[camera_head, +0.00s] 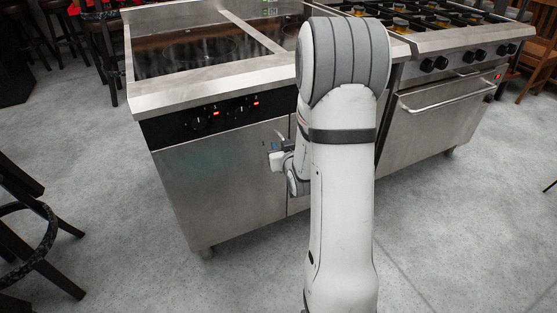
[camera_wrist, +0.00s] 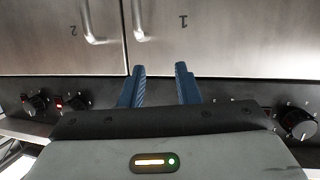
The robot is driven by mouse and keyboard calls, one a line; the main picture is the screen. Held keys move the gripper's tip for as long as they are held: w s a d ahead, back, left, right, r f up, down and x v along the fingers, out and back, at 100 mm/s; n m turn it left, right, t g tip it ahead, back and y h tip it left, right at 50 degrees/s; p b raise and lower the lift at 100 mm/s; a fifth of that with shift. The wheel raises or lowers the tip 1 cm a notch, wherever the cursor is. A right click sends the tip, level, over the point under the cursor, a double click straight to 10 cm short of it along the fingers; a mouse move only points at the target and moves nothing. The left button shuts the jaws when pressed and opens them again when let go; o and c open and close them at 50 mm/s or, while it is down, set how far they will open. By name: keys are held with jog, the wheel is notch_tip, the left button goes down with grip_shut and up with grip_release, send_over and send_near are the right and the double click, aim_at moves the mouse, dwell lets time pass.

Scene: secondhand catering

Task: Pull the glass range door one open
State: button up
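The range door marked 1 (camera_wrist: 230,40) is a plain steel panel on the right of the wrist view, which looks upside down; no glass shows in it. In the head view it appears to be the left front panel (camera_head: 220,185) under the knobs. Its bar handle (camera_wrist: 139,22) stands by the seam with the door marked 2 (camera_wrist: 60,45). Both doors look shut. My gripper (camera_wrist: 161,66) is open and empty, its blue fingers apart in front of the door's knob-side edge, with the handle beyond the fingertips.
Control knobs (camera_head: 198,123) line the front above the doors. A second range with an oven door (camera_head: 435,115) and bar handle stands at the right. A dark stool (camera_head: 40,225) is at the left. The grey floor in front is mostly clear.

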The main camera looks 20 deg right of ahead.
notch_tip(320, 180, down, 8)
jog(key=d+t+b, duration=0.3)
jog(key=b, duration=0.1)
jog(key=w+d, duration=0.1)
jog(key=w, duration=0.6)
jog(key=shift+w+r+m+b, duration=0.2)
jog(key=shift+r+m+b, duration=0.1)
jog(key=shift+b, duration=0.1)
jog(key=shift+c, duration=0.4)
grip_shut()
